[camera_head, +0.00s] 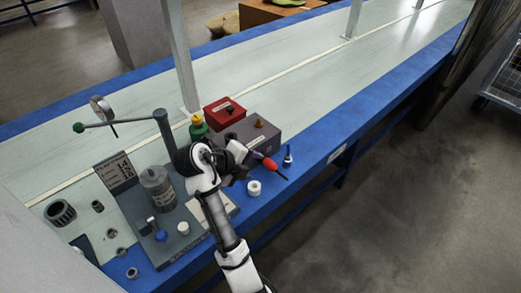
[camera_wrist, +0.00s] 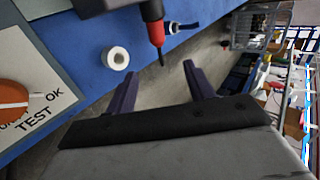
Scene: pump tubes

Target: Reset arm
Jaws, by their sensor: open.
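My gripper (camera_wrist: 158,82) is open, and nothing shows between its two dark fingers in the wrist view. In the head view my white and black arm reaches up over the front blue edge of the bench, and its gripper end is near a red-handled tool. The red tool (camera_wrist: 154,25) with a dark tip shows ahead of the fingers in the wrist view, apart from them. It also shows in the head view (camera_head: 270,164). A white ring or roll (camera_head: 254,188) lies on the blue edge and shows in the wrist view too (camera_wrist: 116,58).
A red box (camera_head: 224,113), a green bottle (camera_head: 198,128) and a grey box (camera_head: 262,134) stand behind my arm. A grey pump fixture (camera_head: 158,188) stands left of it. A small dark-tipped item (camera_head: 287,157) stands right. The bench's far right is clear.

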